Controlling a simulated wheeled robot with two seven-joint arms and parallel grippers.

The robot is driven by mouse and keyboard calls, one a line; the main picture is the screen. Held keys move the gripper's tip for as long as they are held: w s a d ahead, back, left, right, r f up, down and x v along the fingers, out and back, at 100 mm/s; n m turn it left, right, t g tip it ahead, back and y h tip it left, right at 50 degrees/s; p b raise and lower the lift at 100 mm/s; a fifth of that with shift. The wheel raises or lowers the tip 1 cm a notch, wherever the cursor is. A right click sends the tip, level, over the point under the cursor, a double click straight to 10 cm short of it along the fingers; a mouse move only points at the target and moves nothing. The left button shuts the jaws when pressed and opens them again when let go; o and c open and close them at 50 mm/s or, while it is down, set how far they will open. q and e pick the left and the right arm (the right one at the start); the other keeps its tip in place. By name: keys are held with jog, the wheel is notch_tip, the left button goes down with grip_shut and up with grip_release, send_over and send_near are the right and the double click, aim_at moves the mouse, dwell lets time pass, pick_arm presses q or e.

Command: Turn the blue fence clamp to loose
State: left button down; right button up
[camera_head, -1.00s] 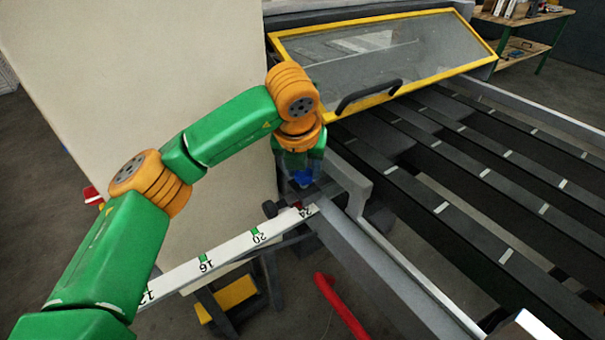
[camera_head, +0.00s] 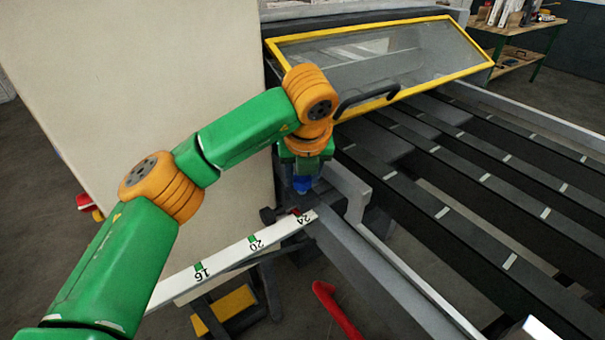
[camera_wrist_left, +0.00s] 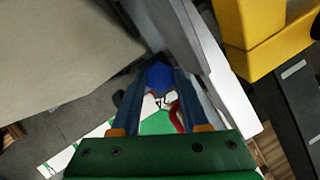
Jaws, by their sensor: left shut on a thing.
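The blue fence clamp (camera_head: 302,185) is a small blue knob by the "24" end of the white ruler rail, beside the grey machine frame. It also shows in the left wrist view (camera_wrist_left: 159,77), between the two fingertips. My left gripper (camera_wrist_left: 160,84) points down at the clamp and is shut on it, one finger on each side. In the head view the green gripper body hides the top of the clamp. Which way the clamp is set, loose or tight, I cannot tell. My right gripper is not in view.
The white ruler rail (camera_head: 228,257) runs toward the lower left. A large pale panel (camera_head: 130,70) stands behind my left arm. A yellow-framed clear guard (camera_head: 390,55) with a black handle is close on the right. Dark slatted bed (camera_head: 470,190) lies beyond; a red bar (camera_head: 337,308) is below.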

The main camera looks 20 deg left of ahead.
pick_arm(q)
jog(key=shift+c, duration=2)
grip_release()
jog(key=v, duration=0.7)
jog(key=shift+b, duration=0.3)
